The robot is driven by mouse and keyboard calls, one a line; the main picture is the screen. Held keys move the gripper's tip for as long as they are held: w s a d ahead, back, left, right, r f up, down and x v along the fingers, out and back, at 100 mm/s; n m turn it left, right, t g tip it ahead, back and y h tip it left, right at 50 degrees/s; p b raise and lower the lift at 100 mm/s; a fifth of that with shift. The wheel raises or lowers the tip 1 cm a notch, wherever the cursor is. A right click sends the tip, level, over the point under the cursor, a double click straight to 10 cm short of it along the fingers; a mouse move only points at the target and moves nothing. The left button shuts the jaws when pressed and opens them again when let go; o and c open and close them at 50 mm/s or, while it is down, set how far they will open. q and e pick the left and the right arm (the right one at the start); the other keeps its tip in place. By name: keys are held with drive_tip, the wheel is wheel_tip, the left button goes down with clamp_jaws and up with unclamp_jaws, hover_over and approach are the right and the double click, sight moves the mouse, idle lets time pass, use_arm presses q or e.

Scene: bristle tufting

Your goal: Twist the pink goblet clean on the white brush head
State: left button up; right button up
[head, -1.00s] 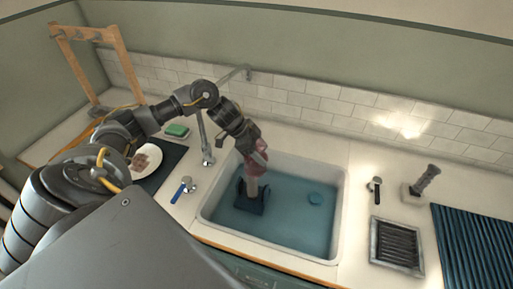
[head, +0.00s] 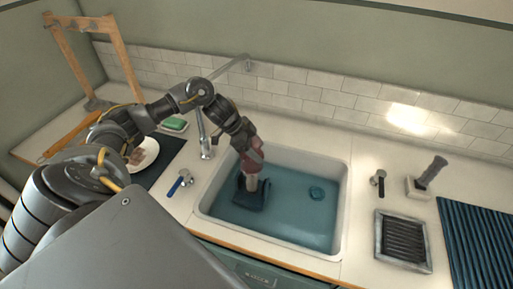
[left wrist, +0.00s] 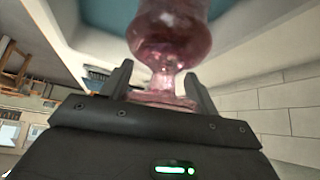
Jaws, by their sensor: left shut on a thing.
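The pink goblet (head: 251,159) is upside down over the sink, its bowl pointing down. My left gripper (head: 254,144) is shut on it from above. In the left wrist view the fingers (left wrist: 160,90) stand on either side of the goblet's stem and foot, with the pink bowl (left wrist: 170,40) beyond them. A pale brush head (head: 251,183) shows just under the bowl, on a dark blue base (head: 253,198) standing in the sink. The bowl hides the upper part of the brush, so I cannot tell how deep it sits inside. My right gripper is not in view.
The sink (head: 342,200) holds bluish water, with a round drain piece (head: 317,193) at its right. A tap (head: 206,140) stands at its left back. A plate (head: 150,150), green sponge (head: 174,124) and blue-handled tool (head: 178,186) lie left; a metal grate (head: 404,240) lies right.

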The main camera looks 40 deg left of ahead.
use_arm(q)
drive_tip(key=shift+f+b, duration=1.85)
drive_tip(key=shift+b, duration=0.1)
drive_tip(key=shift+f+b, duration=0.4)
drive_tip(key=shift+f, duration=1.15)
drive_tip(key=o, duration=0.5)
drive_tip(key=c, duration=0.4)
drive_tip(key=shift+f, duration=0.5)
